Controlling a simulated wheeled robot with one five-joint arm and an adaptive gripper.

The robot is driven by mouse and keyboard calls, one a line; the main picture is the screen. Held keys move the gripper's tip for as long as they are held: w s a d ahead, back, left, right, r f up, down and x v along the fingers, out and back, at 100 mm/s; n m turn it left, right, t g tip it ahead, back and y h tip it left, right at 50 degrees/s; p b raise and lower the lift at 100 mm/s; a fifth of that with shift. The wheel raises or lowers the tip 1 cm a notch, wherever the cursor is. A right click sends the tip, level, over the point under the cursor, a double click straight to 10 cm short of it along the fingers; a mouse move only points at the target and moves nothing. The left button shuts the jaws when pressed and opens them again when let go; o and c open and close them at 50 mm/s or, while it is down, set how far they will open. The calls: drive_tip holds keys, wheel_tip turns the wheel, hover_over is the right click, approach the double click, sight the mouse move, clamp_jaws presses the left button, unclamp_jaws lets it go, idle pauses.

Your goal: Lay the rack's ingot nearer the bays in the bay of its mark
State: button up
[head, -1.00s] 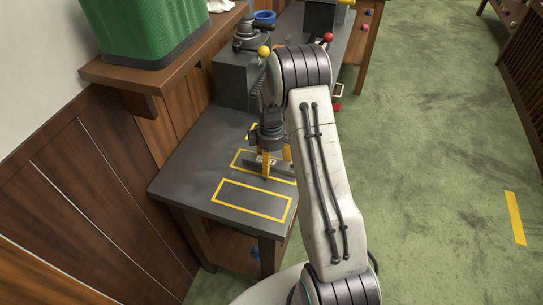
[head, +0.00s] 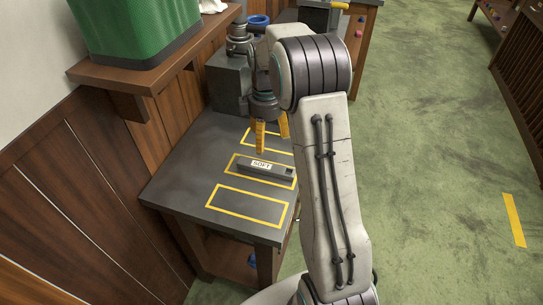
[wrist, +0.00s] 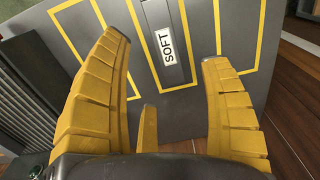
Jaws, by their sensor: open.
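A dark grey ingot (head: 279,172) with a white label reading SOFT lies flat on the bench, inside the middle yellow-outlined bay (head: 234,170). Its label also shows in the wrist view (wrist: 167,46). My gripper (head: 272,139) is open and empty above the ingot, its yellow fingers clear of it. In the wrist view the fingers (wrist: 165,50) spread to either side of the label. The near bay (head: 246,205) is empty. The far bay (head: 250,133) is partly hidden behind my gripper. I see no readable bay marks, and cannot make out the rack.
The grey bench (head: 170,185) stands against a wood-panelled wall. A grey machine block (head: 226,82) stands at its back. A shelf (head: 150,62) with a green bin (head: 135,25) overhangs the left side. Green floor lies open to the right.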

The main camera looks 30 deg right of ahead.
drive_tip(key=s+a+r+m+t, duration=0.2)
drive_tip(key=s+a+r+m, duration=0.3)
drive_tip(key=s+r, duration=0.55)
drive_tip(key=s+a+f+m, duration=0.1)
drive_tip(key=s+a+m, duration=0.1)
drive_tip(key=s, duration=0.6)
drive_tip(key=s+a+f+m+t, duration=0.1)
drive_tip(key=s+a, duration=0.2)
drive_tip(key=s, duration=0.4)
drive_tip(key=shift+s+m, duration=0.4)
drive_tip(key=shift+a, duration=0.1)
wheel_tip(320, 180, up, 3)
drive_tip(key=p, duration=0.3)
drive_tip(key=shift+r+t, duration=0.2)
drive_tip(key=shift+t, duration=0.1)
